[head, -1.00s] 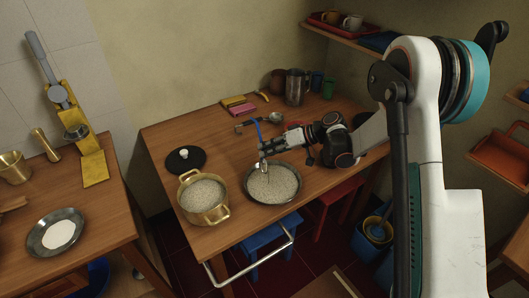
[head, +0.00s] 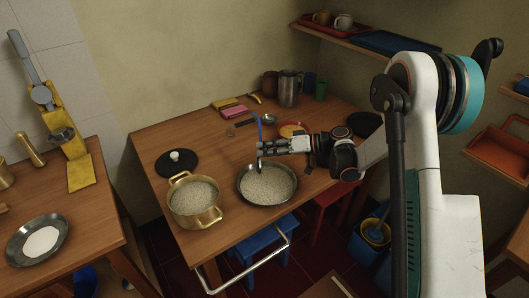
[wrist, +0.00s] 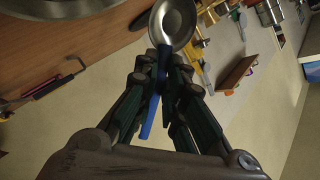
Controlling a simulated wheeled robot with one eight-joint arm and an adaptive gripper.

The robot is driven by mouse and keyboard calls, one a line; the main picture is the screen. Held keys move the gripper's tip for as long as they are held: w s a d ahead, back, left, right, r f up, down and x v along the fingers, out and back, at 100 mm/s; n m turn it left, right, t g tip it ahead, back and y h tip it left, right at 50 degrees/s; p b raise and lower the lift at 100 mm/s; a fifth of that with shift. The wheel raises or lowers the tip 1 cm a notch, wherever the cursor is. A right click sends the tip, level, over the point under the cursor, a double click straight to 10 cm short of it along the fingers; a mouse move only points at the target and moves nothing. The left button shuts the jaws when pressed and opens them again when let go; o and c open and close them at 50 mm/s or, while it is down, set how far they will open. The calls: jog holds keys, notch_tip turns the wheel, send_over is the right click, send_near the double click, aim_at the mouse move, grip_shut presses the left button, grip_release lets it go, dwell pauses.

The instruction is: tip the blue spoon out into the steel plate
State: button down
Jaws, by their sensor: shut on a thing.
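The blue spoon has a blue handle and a round steel bowl. My gripper (head: 261,150) is shut on its blue handle (head: 260,126), which sticks up above the fingers in the head view. In the wrist view the handle (wrist: 149,115) runs between the fingers (wrist: 165,65) and the steel bowl (wrist: 177,22) lies beyond them. I cannot tell whether the bowl holds anything. A round steel plate (head: 268,203), full of pale grains, lies on the table just below my gripper. Another steel plate (head: 20,254), with white stuff in it, stands on the left counter.
A brass pot (head: 196,219) of grains stands left of the near plate, with a black lid (head: 177,164) behind it. A steel jug (head: 289,88) and cups stand at the back. A gap separates the table from the left counter (head: 85,228).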

jog(key=shift+s+d+f+t+y, duration=0.1)
jog(key=shift+d+f+t+y, duration=0.1)
jog(key=shift+d+y, duration=0.45)
jog(key=shift+s+d+f+t+y, duration=0.15)
jog(key=shift+d+y, duration=0.15)
jog(key=shift+y, duration=0.7)
jog(key=shift+d+f+t+y, duration=0.1)
jog(key=shift+d+f+y, duration=0.1)
jog(key=shift+d+y, duration=0.45)
jog(key=shift+a+y, duration=0.2)
jog(key=shift+y, duration=0.1)
jog(key=shift+w+a, duration=0.1)
jog(key=shift+a, duration=0.05)
